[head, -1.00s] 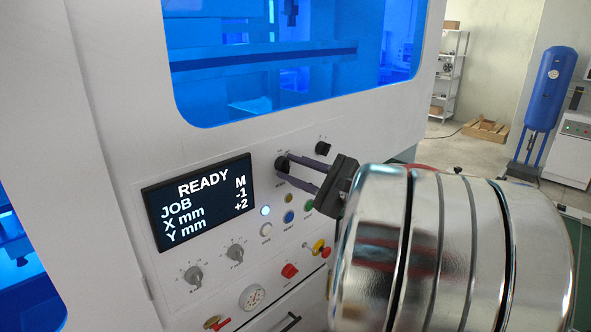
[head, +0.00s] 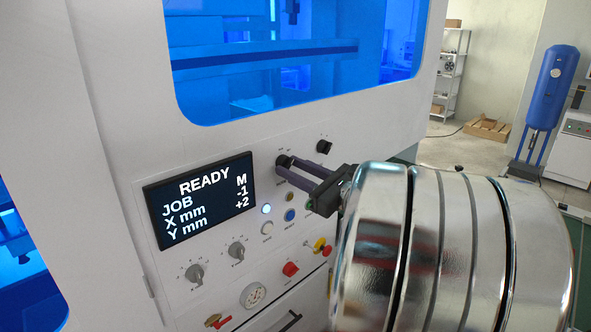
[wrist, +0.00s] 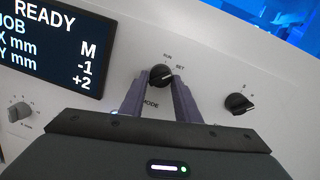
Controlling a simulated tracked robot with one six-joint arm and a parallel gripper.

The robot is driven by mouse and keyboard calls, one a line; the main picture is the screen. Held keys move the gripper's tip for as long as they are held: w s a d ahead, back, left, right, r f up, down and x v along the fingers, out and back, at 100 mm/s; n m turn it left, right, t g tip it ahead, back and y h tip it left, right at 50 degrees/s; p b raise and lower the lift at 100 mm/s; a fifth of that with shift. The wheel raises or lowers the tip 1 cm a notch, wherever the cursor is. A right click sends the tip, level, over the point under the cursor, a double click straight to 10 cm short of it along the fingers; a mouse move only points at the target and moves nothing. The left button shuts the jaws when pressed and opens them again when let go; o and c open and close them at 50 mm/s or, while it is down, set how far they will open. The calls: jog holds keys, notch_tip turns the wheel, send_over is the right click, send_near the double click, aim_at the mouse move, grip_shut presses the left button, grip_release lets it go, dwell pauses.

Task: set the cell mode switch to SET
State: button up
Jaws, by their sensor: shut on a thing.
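The mode switch is a black round knob (wrist: 161,75) on the machine's front panel, with MODE lettered below it, RUN above and SET to its upper right. A small pale mark on the knob seems to face the upper right, toward SET, but it is small. My gripper (wrist: 160,80) has one purple-grey finger on each side of the knob and is shut on it. In the head view the knob (head: 282,161) shows at the fingertips of my gripper (head: 289,165), partly covered by them.
The screen (head: 199,201) reads READY, JOB M, X -1, Y +2. Another black knob (wrist: 239,103) is to the right. Below are lit and coloured buttons, such as a blue one (head: 290,215), two grey dials, a red switch (head: 290,269) and a gauge (head: 253,295).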

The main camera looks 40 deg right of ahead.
jog(key=shift+r, duration=0.1)
jog(key=o, duration=1)
jog(key=s, duration=0.4)
jog(key=s+d+f, duration=0.1)
jog(key=s, duration=0.8)
jog(key=shift+s+d+f, duration=0.2)
jog(key=shift+s+d, duration=0.1)
jog(key=shift+s, duration=0.05)
jog(key=shift+w+a, duration=0.1)
